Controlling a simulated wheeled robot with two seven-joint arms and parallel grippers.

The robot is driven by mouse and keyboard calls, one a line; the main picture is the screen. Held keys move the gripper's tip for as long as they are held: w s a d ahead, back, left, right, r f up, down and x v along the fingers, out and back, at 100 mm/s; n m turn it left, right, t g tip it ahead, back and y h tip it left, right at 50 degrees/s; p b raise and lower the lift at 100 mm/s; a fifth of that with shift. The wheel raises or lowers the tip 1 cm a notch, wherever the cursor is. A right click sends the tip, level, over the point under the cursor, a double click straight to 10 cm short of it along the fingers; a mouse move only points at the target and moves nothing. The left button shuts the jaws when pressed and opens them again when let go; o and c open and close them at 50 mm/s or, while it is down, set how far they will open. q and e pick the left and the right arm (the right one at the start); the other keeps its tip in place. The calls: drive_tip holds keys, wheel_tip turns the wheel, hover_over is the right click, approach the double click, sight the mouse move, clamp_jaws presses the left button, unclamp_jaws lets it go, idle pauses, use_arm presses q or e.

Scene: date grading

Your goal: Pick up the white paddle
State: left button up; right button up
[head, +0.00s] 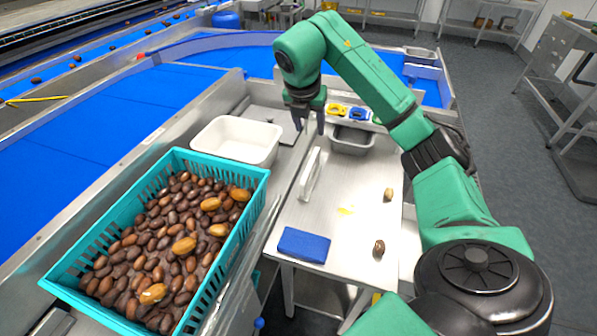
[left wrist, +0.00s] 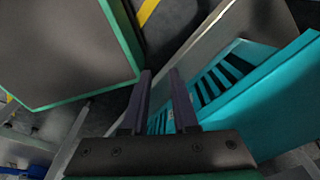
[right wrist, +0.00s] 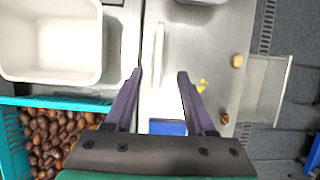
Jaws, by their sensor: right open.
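The white paddle (head: 310,175) stands as a narrow strip on the left part of the steel table (head: 360,205). In the right wrist view the paddle (right wrist: 158,52) shows as a thin upright strip ahead of the fingers. My right gripper (head: 309,127) is open and empty, fingers pointing down, above the far end of the paddle. In the right wrist view the paddle lines up with the gap between the fingertips (right wrist: 160,72). My left gripper (left wrist: 160,72) shows only in its own wrist view, open and empty beside a teal crate wall (left wrist: 270,95).
A teal crate (head: 262,185) full of dates stands left, with a white tub (head: 238,140) behind it. A blue sponge (head: 304,245), two single dates (head: 379,248) (head: 389,194) and a yellow smear (head: 346,210) lie on the table. A grey bin (head: 350,145) stands at its back.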

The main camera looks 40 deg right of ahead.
drive_tip(key=b, duration=0.4)
hover_over(311, 168)
drive_tip(key=s+a, duration=0.1)
drive_tip(key=a, duration=0.1)
wheel_tip(311, 168, down, 5)
drive_tip(key=b+x, duration=0.2)
drive_tip(key=x, duration=0.1)
drive_tip(key=shift+w+f, duration=0.1)
drive_tip(key=shift+f, duration=0.15)
drive_tip(key=x, duration=1.1)
drive_tip(key=shift+w+f, duration=0.15)
drive_tip(key=shift+f, duration=0.15)
use_arm(q)
wheel_tip(311, 168, down, 7)
drive_tip(key=s, duration=0.2)
use_arm(e)
drive_tip(key=shift+r, duration=0.1)
clamp_jaws()
